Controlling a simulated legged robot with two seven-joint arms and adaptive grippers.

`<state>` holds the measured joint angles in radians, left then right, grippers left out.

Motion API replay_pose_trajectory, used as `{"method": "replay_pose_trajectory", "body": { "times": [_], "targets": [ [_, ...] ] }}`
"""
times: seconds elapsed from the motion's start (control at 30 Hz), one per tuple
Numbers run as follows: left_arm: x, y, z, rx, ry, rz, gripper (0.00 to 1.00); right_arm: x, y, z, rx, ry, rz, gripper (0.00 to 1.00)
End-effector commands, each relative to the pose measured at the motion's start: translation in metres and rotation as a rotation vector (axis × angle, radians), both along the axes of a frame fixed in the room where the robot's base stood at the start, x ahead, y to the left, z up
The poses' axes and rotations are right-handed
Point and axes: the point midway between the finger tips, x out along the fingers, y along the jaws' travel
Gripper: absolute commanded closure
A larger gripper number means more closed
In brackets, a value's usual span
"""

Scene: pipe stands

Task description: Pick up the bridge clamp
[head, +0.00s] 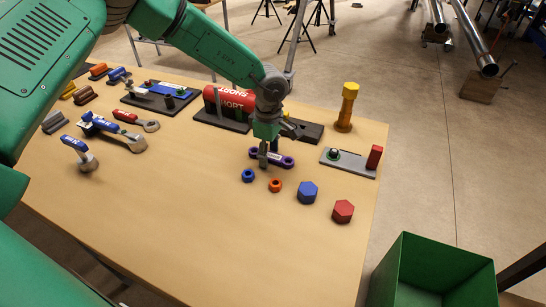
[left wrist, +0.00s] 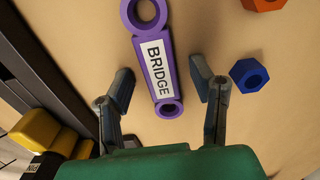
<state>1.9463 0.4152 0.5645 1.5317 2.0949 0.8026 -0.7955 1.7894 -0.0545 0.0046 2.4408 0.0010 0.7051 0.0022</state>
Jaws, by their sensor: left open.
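The bridge clamp is a purple bar with a ring at each end and a white label reading BRIDGE. It lies on the table in the left wrist view (left wrist: 165,82), and its ends show below my left gripper in the head view (head: 286,162). My left gripper (head: 265,163) is over the clamp, pointing down. In the left wrist view my left gripper (left wrist: 162,88) is open, with one finger on each side of the clamp's lower end. Gaps show between both fingers and the clamp. My right gripper is not in view.
On the wooden table (head: 190,215), a blue nut (head: 248,175), an orange nut (head: 275,185), a blue hexagonal piece (head: 308,192) and a red one (head: 343,211) lie close by. A red cylinder (head: 228,101) on a dark base stands behind. A green bin (head: 432,272) is at lower right.

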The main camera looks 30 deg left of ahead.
Motion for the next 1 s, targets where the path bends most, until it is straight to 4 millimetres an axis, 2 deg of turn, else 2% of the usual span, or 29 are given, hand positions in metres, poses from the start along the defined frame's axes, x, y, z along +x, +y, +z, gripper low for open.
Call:
{"method": "replay_pose_trajectory", "body": {
  "times": [0.03, 0.17, 0.47, 0.57, 0.9, 1.0],
  "targets": [
    [0.0, 0.001, 0.0, -0.001, 0.0, 0.001, 0.53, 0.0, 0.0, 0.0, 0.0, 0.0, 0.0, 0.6],
    [0.0, 0.002, 0.0, -0.001, 0.001, 0.001, 0.99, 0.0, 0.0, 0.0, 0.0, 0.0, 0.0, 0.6],
    [0.0, 0.002, 0.0, 0.0, 0.002, 0.002, 1.0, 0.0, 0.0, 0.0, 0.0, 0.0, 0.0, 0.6],
    [0.001, 0.002, 0.006, -0.001, 0.0, 0.002, 1.0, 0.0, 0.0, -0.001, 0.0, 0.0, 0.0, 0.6],
    [0.001, 0.001, 0.072, -0.002, -0.004, 0.002, 1.0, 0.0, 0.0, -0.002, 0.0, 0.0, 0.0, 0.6],
    [0.001, 0.001, 0.087, -0.002, -0.002, 0.002, 1.0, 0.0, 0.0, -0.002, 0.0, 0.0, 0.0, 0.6]
  ]
}}
